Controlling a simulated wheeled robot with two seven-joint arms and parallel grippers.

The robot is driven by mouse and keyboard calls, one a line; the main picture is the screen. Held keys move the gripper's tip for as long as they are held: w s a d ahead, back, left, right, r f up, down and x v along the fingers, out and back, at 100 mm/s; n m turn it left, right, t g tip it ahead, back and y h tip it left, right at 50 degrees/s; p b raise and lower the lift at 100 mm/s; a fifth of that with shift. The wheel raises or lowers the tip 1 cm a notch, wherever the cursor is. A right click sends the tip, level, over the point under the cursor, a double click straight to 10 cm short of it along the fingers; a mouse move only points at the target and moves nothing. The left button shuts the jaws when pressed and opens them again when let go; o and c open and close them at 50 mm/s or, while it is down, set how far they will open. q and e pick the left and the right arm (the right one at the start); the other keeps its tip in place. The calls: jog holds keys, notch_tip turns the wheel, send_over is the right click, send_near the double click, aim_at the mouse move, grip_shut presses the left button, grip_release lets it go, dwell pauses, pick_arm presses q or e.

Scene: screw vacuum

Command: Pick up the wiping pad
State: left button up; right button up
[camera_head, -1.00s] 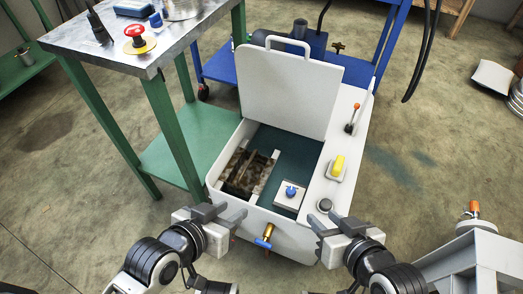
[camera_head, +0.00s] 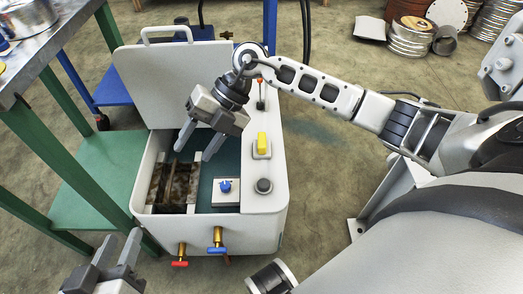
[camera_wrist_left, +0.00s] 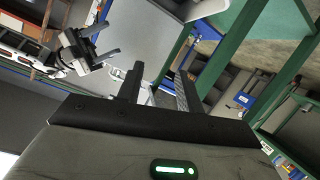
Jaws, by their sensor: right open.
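I cannot tell for certain which thing is the wiping pad. In the head view, a white open-topped machine (camera_head: 235,232) holds a brown, grimy part (camera_head: 178,184) at left and a white square piece with a blue knob (camera_head: 225,187) at right. My right gripper (camera_head: 197,148) is open and empty, pointing down over the opening. It also shows in the left wrist view (camera_wrist_left: 88,45). My left gripper (camera_head: 118,252) is open and empty, low at the front left; its fingers show in its wrist view (camera_wrist_left: 158,82).
The raised lid (camera_head: 170,80) stands behind the opening. Red-handled (camera_head: 181,251) and blue-handled (camera_head: 217,240) valves stick out in front. A green-legged metal table (camera_head: 50,45) stands at left. Metal discs (camera_head: 412,35) lie at the back right. Floor right of the machine is clear.

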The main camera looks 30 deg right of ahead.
jog(key=w+d+f+m+h, duration=0.1)
jog(key=w+d+h, duration=0.25)
jog(key=d, duration=0.45)
jog(key=r+m+h+b, duration=0.1)
jog(key=r+m+h, duration=0.1)
jog(key=h, duration=0.3)
send_over(262, 139)
jog(key=shift+h, duration=0.25)
notch_tip(262, 139, down, 10)
jog(key=b, duration=0.3)
jog(key=shift+s+d+r, duration=0.15)
jog(key=shift+r, duration=0.1)
jog(key=shift+f+b, duration=0.35)
jog(key=shift+f, duration=0.5)
jog(key=shift+f+b, duration=0.6)
notch_tip(262, 139, down, 3)
jog(key=shift+r+b, duration=0.2)
jog(key=shift+b, duration=0.5)
jog(key=shift+f, duration=0.4)
pick_arm(q)
jog(key=r+t+h, duration=0.1)
jog(key=w+r+t+h, duration=0.1)
jog(key=r, duration=0.1)
jog(key=d+r+t+h, duration=0.1)
jog(key=r+t, duration=0.1)
jog(key=shift+w+r, duration=0.25)
jog(key=shift+w, duration=0.1)
pick_arm(e)
grip_shut()
